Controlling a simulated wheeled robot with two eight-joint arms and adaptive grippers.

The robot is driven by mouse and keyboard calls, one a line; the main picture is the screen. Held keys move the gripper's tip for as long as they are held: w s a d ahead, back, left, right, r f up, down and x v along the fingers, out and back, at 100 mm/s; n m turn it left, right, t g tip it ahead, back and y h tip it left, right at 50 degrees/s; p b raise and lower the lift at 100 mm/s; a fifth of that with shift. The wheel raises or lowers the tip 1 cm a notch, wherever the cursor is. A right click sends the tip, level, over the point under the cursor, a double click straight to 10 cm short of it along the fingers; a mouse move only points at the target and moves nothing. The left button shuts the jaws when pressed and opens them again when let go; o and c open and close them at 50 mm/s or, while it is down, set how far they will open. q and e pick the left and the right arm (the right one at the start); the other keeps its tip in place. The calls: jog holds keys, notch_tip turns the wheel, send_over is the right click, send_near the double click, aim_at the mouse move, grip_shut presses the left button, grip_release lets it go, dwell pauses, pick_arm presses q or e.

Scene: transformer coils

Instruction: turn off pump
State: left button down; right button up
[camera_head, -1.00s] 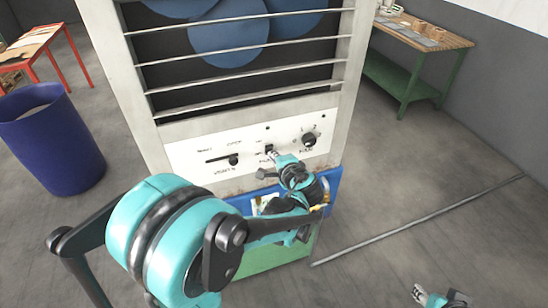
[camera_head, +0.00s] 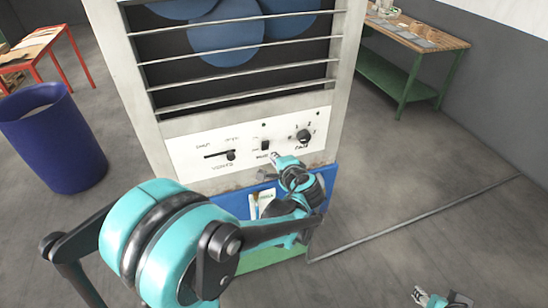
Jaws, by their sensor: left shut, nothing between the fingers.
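The machine's white control panel (camera_head: 190,150) faces me below its slatted front. It carries a slider-like lever (camera_head: 219,155) at the left, a small black pump switch (camera_head: 265,146) in the middle and a round black knob (camera_head: 303,136) at the right. My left gripper (camera_head: 274,157) is shut and empty, with its tip just below and right of the pump switch; I cannot tell whether it touches the panel. My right gripper (camera_head: 440,297) shows only partly at the bottom edge, far from the panel, and its fingers are unclear.
A blue barrel (camera_head: 55,140) stands on the floor at the left, near a red table (camera_head: 40,45). A green-legged workbench (camera_head: 415,55) with small parts stands at the back right. A thin strip (camera_head: 420,217) crosses the otherwise clear floor at the right.

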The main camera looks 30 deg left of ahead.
pick_arm(q)
jog(key=s+d+p, duration=0.1)
jog(key=s+d, duration=0.5)
jog(key=d, duration=0.1)
jog(key=shift+s+d+p, duration=0.15)
jog(key=shift+d+p, duration=0.05)
jog(key=shift+p, duration=0.2)
jog(key=shift+r, duration=0.1)
